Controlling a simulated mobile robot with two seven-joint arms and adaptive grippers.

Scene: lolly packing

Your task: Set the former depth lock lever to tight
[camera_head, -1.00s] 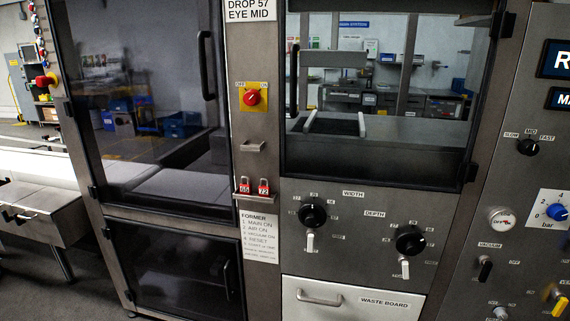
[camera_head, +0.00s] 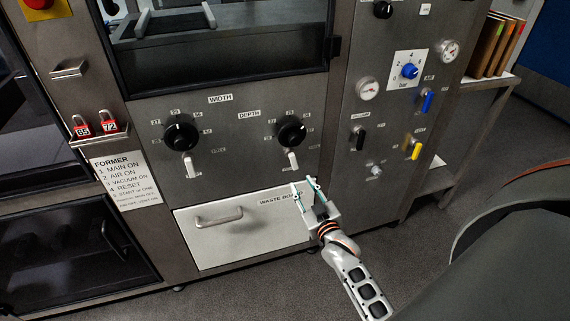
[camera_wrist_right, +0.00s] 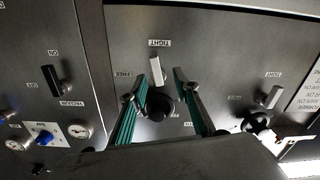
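The depth lock lever (camera_head: 292,160) is a short pale bar below the black depth knob (camera_head: 291,133) on the steel former panel. It stands roughly upright, tilted slightly. In the right wrist view, which is upside down, the lever (camera_wrist_right: 156,70) shows near the TIGHT label (camera_wrist_right: 159,43), with a FREE label to its left. My right gripper (camera_head: 305,186) is open and empty, below the lever, in front of the waste board drawer. In the wrist view the lever appears between the fingertips (camera_wrist_right: 160,76), but no contact shows. My left gripper is out of view.
The width knob (camera_head: 181,133) and its similar lever (camera_head: 190,165) are to the left. The waste board drawer (camera_head: 245,225) with its handle is below. A pneumatic panel with gauges, a blue lever (camera_head: 427,101) and a yellow lever (camera_head: 415,149) is on the right.

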